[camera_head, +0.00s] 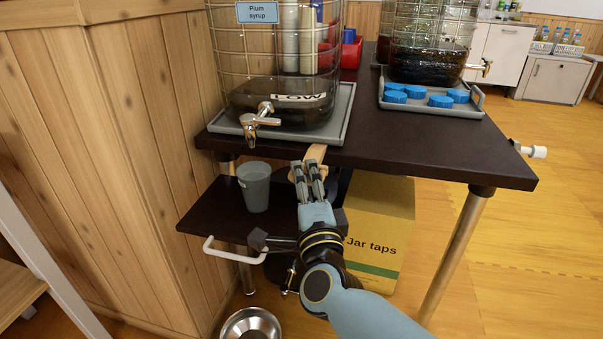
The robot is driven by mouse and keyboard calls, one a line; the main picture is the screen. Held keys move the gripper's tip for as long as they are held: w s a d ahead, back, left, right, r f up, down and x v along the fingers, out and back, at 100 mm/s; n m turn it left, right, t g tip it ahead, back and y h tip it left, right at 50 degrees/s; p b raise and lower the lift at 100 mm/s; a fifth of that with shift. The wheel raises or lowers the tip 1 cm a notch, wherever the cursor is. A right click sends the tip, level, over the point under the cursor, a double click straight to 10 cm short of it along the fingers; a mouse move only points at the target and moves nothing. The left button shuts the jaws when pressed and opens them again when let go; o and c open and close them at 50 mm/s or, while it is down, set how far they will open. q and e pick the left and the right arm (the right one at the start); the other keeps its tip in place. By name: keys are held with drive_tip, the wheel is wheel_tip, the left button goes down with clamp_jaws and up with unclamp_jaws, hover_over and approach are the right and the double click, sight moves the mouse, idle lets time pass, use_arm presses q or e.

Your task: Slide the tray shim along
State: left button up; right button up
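The tray shim (316,153) is a light wooden piece at the front edge of the dark table, just in front of the grey tray (341,119) under the plum syrup jar. My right gripper (305,165) reaches up from below, with its two fingertips over the shim and hiding part of it. The fingers are close together; I cannot tell whether they grip the shim or only rest against it. The jar (262,80) stands on the tray, with a metal tap (262,117) at its front and dark liquid low inside. My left gripper is not in view.
A grey cup (254,187) stands on the lower shelf (208,211) under the tap. A second jar (427,62) shares a tray (478,108) with several blue lids. A "Jar taps" box (385,215) stands below the table. A metal bowl (250,324) is on the floor. Wooden panelling borders the left.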

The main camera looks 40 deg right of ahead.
drive_tip(key=shift+c, duration=0.8)
clamp_jaws()
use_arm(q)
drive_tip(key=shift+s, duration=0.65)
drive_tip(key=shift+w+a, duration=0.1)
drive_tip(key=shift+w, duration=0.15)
use_arm(e)
drive_tip(key=shift+w+d+r, duration=0.1)
drive_tip(key=shift+w+d, duration=0.1)
drive_tip(key=w+d, duration=0.1)
drive_tip(key=d, duration=0.1)
drive_tip(key=w+d, duration=0.2)
drive_tip(key=shift+w+d+f+p, duration=0.2)
drive_tip(key=shift+w+p, duration=0.1)
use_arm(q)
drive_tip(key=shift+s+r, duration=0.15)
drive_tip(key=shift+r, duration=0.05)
